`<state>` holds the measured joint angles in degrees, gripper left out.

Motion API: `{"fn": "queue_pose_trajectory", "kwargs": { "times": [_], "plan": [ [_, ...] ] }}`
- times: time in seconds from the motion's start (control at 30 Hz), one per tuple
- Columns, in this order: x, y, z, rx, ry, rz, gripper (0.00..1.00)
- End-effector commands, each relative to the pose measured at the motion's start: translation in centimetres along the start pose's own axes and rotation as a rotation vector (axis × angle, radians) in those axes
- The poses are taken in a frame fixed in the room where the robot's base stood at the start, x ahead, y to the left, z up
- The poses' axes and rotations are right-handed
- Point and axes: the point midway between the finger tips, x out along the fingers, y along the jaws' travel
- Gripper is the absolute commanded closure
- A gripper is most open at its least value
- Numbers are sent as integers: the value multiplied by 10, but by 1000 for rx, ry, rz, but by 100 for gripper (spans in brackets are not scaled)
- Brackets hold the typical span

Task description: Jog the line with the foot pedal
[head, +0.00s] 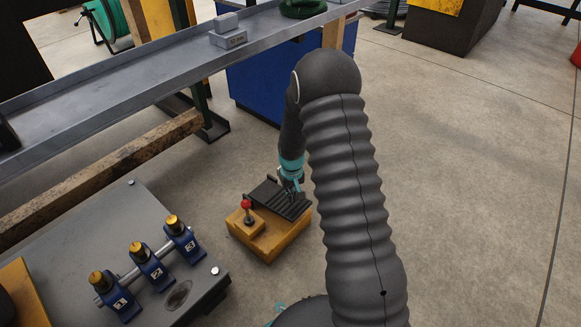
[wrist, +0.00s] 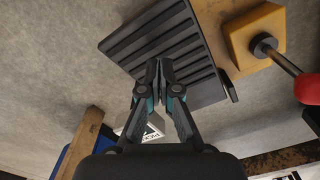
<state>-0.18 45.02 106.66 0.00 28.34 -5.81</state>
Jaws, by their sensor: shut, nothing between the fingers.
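The foot pedal has a black ribbed plate (head: 268,192) on a yellow base (head: 272,243) on the floor. A lever with a red knob (head: 246,204) stands on the left part of the base. My gripper (head: 291,191) points down at the right part of the plate, shut and empty. In the wrist view, the shut fingertips (wrist: 158,64) lie over the ribbed plate (wrist: 148,38), and the red knob (wrist: 309,89) is at the right edge. I cannot tell whether the fingertips touch the plate. My arm covers the area right of the pedal in the head view.
A grey plate (head: 75,265) with several numbered blue units (head: 150,265) lies left of the pedal. A metal rail table (head: 120,95) and a wooden beam (head: 100,180) run behind. A blue cabinet (head: 255,88) stands beyond. The floor (head: 470,200) to the right is clear.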

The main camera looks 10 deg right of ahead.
Motion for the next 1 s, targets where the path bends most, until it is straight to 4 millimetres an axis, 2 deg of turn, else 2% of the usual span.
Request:
{"fn": "queue_pose_trajectory", "kwargs": {
  "times": [0.13, 0.77, 0.87, 1.0],
  "plan": [
    [-8, 0, 0, 0, 0, 0, 100],
    [-8, 0, 0, 3, -1, 0, 100],
    [-8, -1, 8, 15, -32, -3, 100],
    [-1, -5, 44, 31, -130, -12, 100]
  ]
}}
